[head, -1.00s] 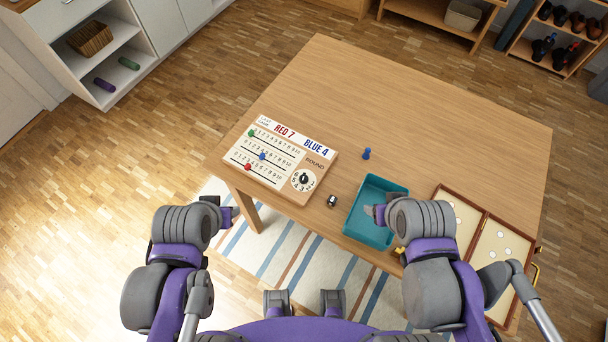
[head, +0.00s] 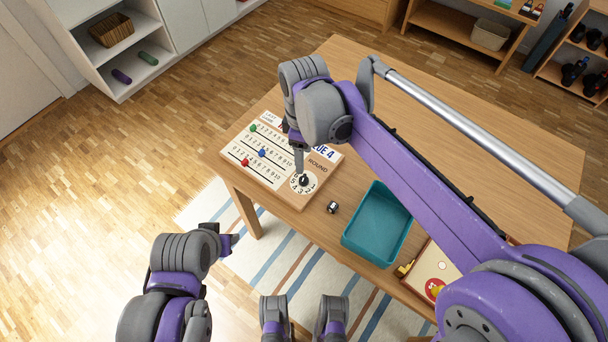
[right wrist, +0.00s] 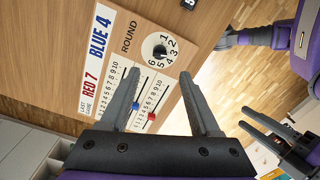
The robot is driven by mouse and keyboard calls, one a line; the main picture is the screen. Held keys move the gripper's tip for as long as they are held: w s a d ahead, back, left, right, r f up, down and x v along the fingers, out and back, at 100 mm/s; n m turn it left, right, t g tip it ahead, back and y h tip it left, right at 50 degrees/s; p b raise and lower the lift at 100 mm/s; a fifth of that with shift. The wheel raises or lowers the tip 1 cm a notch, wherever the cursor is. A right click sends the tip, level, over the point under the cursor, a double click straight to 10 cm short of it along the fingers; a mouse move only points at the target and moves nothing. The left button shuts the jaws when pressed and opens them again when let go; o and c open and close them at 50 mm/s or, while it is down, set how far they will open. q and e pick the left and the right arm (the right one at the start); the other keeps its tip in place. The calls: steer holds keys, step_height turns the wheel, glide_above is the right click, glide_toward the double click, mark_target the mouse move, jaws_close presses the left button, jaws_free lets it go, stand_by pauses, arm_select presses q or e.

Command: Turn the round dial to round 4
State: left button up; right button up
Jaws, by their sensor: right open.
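The scoreboard (head: 262,172) lies flat near the table's left corner, reading RED 7 and BLUE 4. Its round dial (head: 303,181), a dark knob on a white disc ringed with numbers, sits at the near right corner under the word ROUND. The dial also shows in the right wrist view (right wrist: 160,51); I cannot tell which number it points at. My right gripper (head: 299,168) is over the dial in the head view. In the right wrist view its fingers (right wrist: 160,74) are spread and empty, with the dial just beyond the tips. My left gripper (head: 233,243) is off the table, fingers apart.
A small black-and-white die (head: 332,207) lies right of the scoreboard. A teal tray (head: 376,225) stands further right, then a wood-framed board (head: 437,262), partly behind my right arm. Red, blue and green pegs stand in the scoreboard's tracks.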

mark_target(304, 177)
step_height(304, 177, down, 10)
steer(key=shift+r+b, duration=0.25)
steer(key=shift+b, duration=0.4)
jaws_close()
